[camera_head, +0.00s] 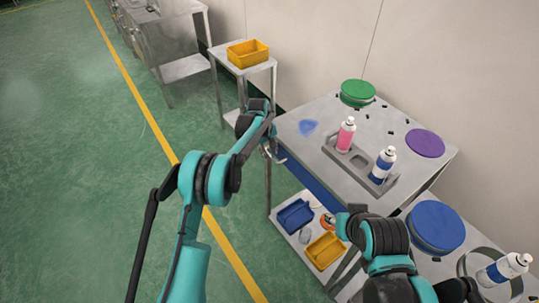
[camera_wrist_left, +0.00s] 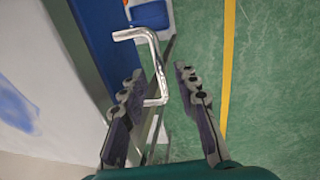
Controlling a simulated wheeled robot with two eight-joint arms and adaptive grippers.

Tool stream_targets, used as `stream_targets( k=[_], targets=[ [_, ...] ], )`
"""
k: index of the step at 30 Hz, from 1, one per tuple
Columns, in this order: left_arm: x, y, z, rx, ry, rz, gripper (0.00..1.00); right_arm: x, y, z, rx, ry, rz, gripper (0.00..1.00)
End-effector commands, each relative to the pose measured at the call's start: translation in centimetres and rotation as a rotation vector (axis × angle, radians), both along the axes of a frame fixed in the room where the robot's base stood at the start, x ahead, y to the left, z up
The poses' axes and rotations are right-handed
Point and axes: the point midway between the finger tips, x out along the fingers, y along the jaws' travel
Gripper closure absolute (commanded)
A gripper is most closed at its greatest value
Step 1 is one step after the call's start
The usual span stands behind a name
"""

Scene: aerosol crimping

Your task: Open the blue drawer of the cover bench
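The cover bench (camera_head: 290,127) has a grey top with a blue drawer (camera_head: 312,187) under its front edge. In the left wrist view the blue drawer front (camera_wrist_left: 98,40) carries a bent silver handle (camera_wrist_left: 150,66). My left gripper (camera_head: 272,150) is at the bench's front left corner, beside the drawer. In the left wrist view its fingers (camera_wrist_left: 160,95) are apart, with the handle's near end between them; I see no clear grip. My right arm is at the lower right of the head view, and its fingers cannot be made out clearly.
A pink can (camera_head: 345,135) and a blue-white can (camera_head: 382,166) stand in a grey holder on the bench, near green (camera_head: 357,92) and purple (camera_head: 425,143) discs. Blue (camera_head: 295,215) and yellow (camera_head: 325,250) bins sit on the shelf below. The floor to the left is clear.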

Motion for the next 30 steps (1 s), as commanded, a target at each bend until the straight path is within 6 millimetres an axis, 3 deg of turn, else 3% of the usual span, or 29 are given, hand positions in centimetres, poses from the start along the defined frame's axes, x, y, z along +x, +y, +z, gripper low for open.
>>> stream_targets(
  k=[10,11,14,15,23,30],
  targets=[
    [0.1,-0.1,-0.7,0.0,0.0,0.0,0.69,0.0,0.0,-0.2,0.0,0.0,0.0,0.6],
    [0.1,-0.1,-0.7,0.0,0.0,0.0,0.72,0.0,0.0,-0.2,0.0,0.0,0.0,0.6],
    [0.1,-0.1,-0.7,0.0,0.0,0.0,0.98,0.0,0.0,-0.2,0.0,0.0,0.0,0.6],
    [0.1,-0.1,-0.7,0.0,0.0,0.0,1.0,0.0,0.0,-0.2,0.0,0.0,0.0,0.6],
    [0.0,0.0,-0.7,0.0,0.0,0.0,1.0,0.0,0.0,-0.2,0.0,0.0,0.0,0.6],
    [-1.3,1.9,-0.7,0.001,0.0,0.001,1.0,0.0,0.0,-0.3,0.0,0.0,0.0,0.6]
  ],
)
